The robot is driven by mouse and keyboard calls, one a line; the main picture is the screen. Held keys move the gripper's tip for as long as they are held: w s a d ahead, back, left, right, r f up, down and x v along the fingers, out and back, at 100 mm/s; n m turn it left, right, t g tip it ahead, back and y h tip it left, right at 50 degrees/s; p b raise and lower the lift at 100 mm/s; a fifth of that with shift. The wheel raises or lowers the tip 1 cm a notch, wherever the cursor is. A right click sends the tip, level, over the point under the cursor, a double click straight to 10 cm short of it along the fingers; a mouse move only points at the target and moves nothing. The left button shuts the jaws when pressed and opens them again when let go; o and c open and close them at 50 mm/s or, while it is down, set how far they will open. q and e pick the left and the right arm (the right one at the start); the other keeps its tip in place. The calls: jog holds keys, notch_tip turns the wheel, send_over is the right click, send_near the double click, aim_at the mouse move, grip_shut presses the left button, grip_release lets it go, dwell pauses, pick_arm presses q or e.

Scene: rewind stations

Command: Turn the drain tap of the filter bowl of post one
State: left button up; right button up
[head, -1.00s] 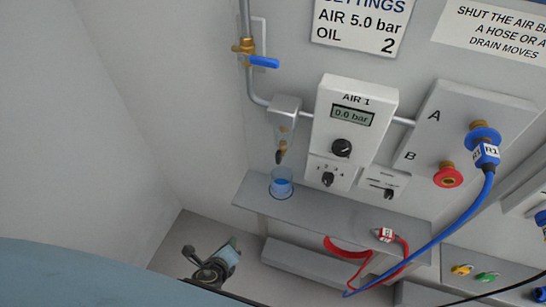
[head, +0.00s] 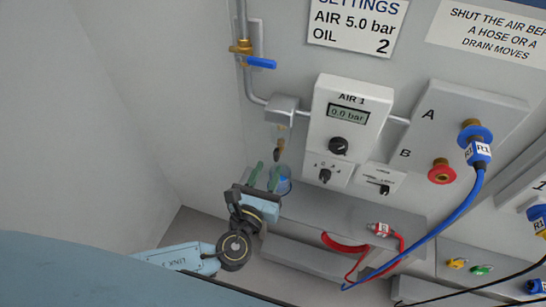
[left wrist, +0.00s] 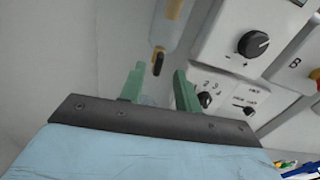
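The filter bowl (head: 282,131) hangs under a grey block on the pipe, left of the AIR 1 unit. Its dark drain tap (head: 277,154) is at the bottom end. In the left wrist view the bowl (left wrist: 171,28) and its tap (left wrist: 158,61) are above and between my fingertips. My left gripper (head: 264,172) is just below the tap, its two green fingers pointing up and apart. It also shows in the left wrist view (left wrist: 158,84), open and with nothing between the fingers. My right gripper is not in view.
A clear cup with blue liquid (head: 284,180) stands on the grey shelf (head: 325,211), right beside my left gripper and partly hidden by it. The AIR 1 unit (head: 347,120) is to the right. A blue-handled valve (head: 260,63) is above.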

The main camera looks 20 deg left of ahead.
aim_at(275, 156)
pick_arm(q)
jog(key=shift+w+d, duration=0.1)
jog(key=shift+w, duration=2.25)
grip_shut()
